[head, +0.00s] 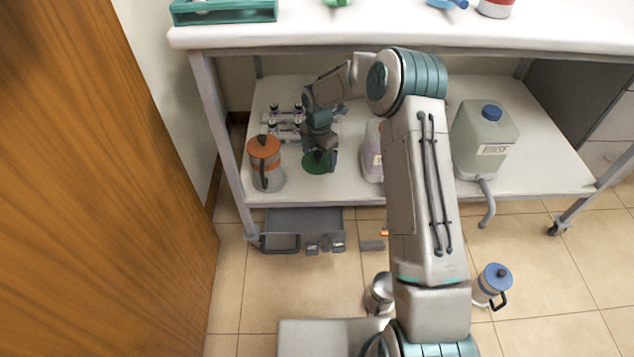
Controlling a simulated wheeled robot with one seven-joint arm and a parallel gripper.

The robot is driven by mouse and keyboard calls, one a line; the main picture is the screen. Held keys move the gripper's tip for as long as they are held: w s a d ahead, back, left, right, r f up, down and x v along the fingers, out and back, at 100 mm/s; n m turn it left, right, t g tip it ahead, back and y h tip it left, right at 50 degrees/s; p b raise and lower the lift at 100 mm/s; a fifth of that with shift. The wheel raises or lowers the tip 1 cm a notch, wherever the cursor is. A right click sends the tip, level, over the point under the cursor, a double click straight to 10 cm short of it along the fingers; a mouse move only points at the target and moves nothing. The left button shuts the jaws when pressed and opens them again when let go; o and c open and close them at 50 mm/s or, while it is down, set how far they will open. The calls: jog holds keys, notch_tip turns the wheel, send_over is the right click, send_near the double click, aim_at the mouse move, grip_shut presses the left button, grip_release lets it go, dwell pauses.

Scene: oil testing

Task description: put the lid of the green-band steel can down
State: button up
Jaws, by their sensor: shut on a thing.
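My gripper (319,150) points down over the left part of the lower shelf and is shut on the green lid (316,165). The lid is a round green disc, partly covered by the fingers. It is at or just above the shelf surface; I cannot tell whether it touches. An open steel can (379,294) stands low near my base, partly hidden by my arm. It has no lid on it, and I cannot make out its band.
An orange-lidded steel can (265,165) stands close left of my gripper on the lower shelf (335,187). Small vials (272,131) stand behind. A pale jug (373,155) is close right; a larger blue-capped jug (484,138) stands farther right. A blue-lidded can (492,285) is lower right.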

aim_at(317, 184)
jog(key=shift+a+f+n, duration=0.1)
jog(key=shift+f+n, duration=0.2)
notch_tip(317, 184, down, 10)
jog(key=b, duration=0.3)
jog(key=shift+b, duration=0.35)
jog(key=shift+r, duration=0.15)
jog(key=o, duration=0.7)
notch_tip(317, 184, up, 12)
jog(key=p, duration=0.4)
